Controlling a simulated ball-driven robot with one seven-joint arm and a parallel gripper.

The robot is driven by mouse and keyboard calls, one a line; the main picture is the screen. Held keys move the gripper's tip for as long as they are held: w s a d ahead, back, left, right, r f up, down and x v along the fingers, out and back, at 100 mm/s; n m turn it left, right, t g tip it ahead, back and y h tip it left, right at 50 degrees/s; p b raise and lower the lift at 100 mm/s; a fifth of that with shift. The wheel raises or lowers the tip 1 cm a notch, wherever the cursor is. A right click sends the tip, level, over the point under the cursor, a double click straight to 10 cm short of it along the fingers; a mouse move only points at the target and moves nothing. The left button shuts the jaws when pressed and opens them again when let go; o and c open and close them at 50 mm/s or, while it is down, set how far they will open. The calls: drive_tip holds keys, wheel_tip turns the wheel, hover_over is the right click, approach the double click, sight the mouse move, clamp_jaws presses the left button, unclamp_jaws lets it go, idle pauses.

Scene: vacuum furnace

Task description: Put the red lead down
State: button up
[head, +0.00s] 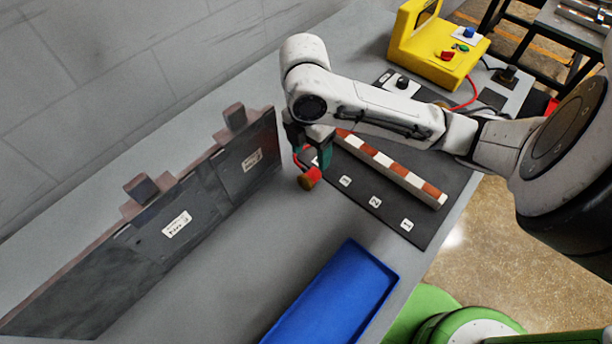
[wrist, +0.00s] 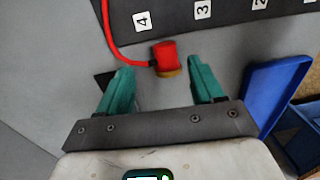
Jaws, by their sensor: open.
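The red lead ends in a red plug (head: 308,178) with a brass-coloured tip. In the wrist view the plug (wrist: 165,54) is just beyond and between the fingertips, off the dark mat's edge, with its red cable curving up to the left. My gripper (head: 314,158) has teal fingers, partly hidden by the arm in the head view. In the wrist view the gripper (wrist: 160,68) is open, with clear gaps between the plug and both fingers. I cannot tell whether the plug rests fully on the grey table.
A dark mat (head: 415,232) with numbered labels carries a red-and-white bar (head: 395,170). A yellow instrument (head: 432,52) stands at the back, with a red cable. A blue tray (head: 332,300) lies in front. Dark panels (head: 205,197) stand at left. Grey table between is clear.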

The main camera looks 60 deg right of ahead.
sight(312, 172)
drive_tip(key=shift+s+a+f, duration=0.15)
drive_tip(key=shift+f, duration=0.95)
drive_tip(key=shift+s+a+f, duration=0.2)
drive_tip(key=shift+f, duration=0.9)
drive_tip(key=shift+s+a+f, duration=0.15)
drive_tip(key=shift+f, duration=0.95)
clamp_jaws()
